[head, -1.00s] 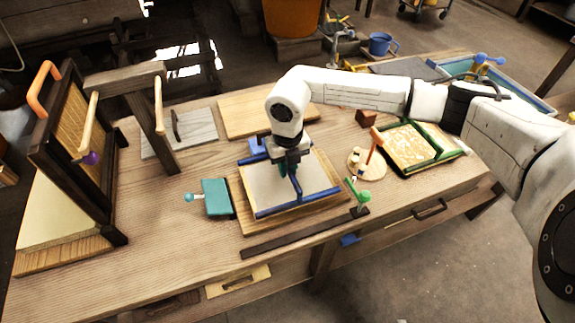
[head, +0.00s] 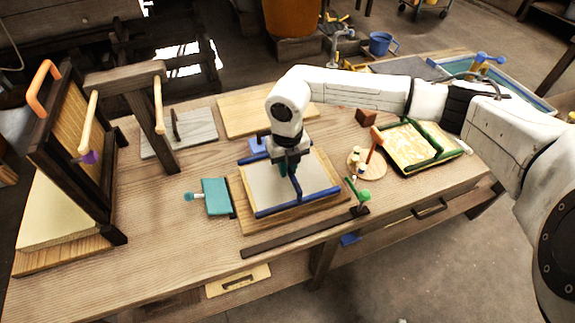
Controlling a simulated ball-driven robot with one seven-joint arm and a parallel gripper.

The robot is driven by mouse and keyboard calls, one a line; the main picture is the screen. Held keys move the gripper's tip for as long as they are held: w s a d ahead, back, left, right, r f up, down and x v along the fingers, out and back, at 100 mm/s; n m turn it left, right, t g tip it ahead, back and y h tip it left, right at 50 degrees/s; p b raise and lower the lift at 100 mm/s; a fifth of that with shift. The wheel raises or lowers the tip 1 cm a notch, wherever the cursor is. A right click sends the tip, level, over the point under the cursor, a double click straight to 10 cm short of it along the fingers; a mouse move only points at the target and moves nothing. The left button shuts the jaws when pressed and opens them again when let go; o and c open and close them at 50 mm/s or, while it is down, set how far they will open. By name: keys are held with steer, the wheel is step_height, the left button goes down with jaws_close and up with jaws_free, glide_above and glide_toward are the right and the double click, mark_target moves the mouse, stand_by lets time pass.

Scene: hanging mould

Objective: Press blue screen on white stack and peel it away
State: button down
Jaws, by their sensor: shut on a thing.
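The blue screen (head: 298,202) is a blue-edged frame with a blue crossbar, lying flat on a wooden board in the middle of the bench. A pale white-grey surface (head: 262,187) fills it; I cannot tell whether this is the screen's own sheet or the white stack beneath. My gripper (head: 288,170) points down over the screen's middle, shut at the far end of the blue crossbar.
The dark frame (head: 75,140) with an orange handle and a wooden post (head: 150,120) stand at the left. A teal block (head: 216,197) lies left of the screen. A round wooden disc (head: 367,160) and green-edged tray (head: 408,146) are at the right. The left front bench is clear.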

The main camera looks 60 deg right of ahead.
steer(key=shift+f+b, duration=0.45)
steer(key=shift+f, duration=0.35)
stand_by(1.4)
steer(key=shift+r, duration=0.25)
steer(key=shift+r+p, duration=0.9)
steer(key=shift+r, duration=0.2)
steer(key=shift+r, duration=0.1)
steer(key=shift+r+p, duration=2.35)
steer(key=shift+r, duration=1.1)
steer(key=shift+a+f, duration=0.1)
